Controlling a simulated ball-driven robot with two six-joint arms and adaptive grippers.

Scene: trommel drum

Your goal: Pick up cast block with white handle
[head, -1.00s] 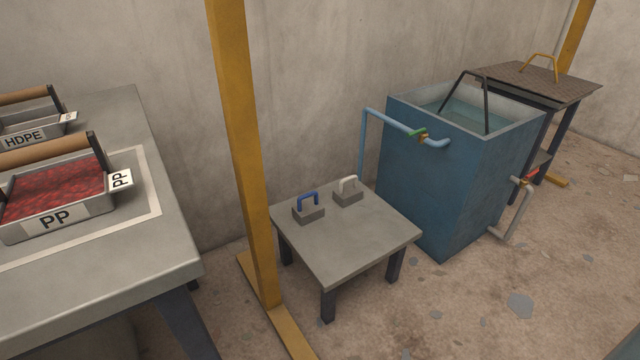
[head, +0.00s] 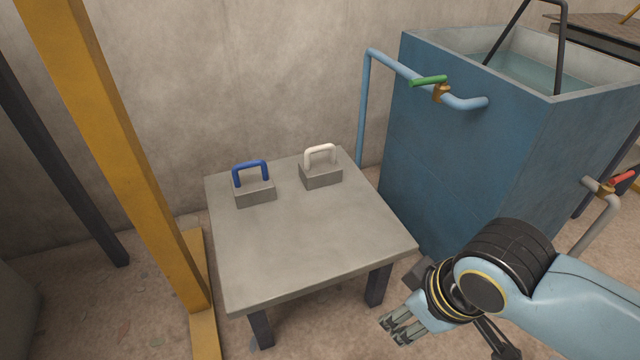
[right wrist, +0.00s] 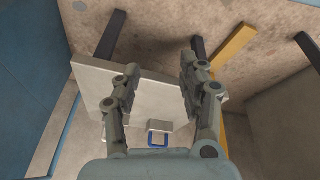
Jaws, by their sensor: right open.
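The cast block with the white handle (head: 321,175) sits upright on the far right part of a low grey table (head: 310,240) in the head view. A similar block with a blue handle (head: 255,193) stands to its left, apart from it. My right gripper (head: 396,329) is open and empty, in front of the table's right corner and well away from both blocks. In the right wrist view the open fingers (right wrist: 160,65) frame the table (right wrist: 145,90), with the blue-handled block (right wrist: 159,128) low between them. My left gripper is not in view.
A blue water tank (head: 460,150) stands right of the table. Its pipe with a green valve lever (head: 429,81) juts out behind the table's right side. A yellow post (head: 115,150) rises on the left. The table's front half is clear.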

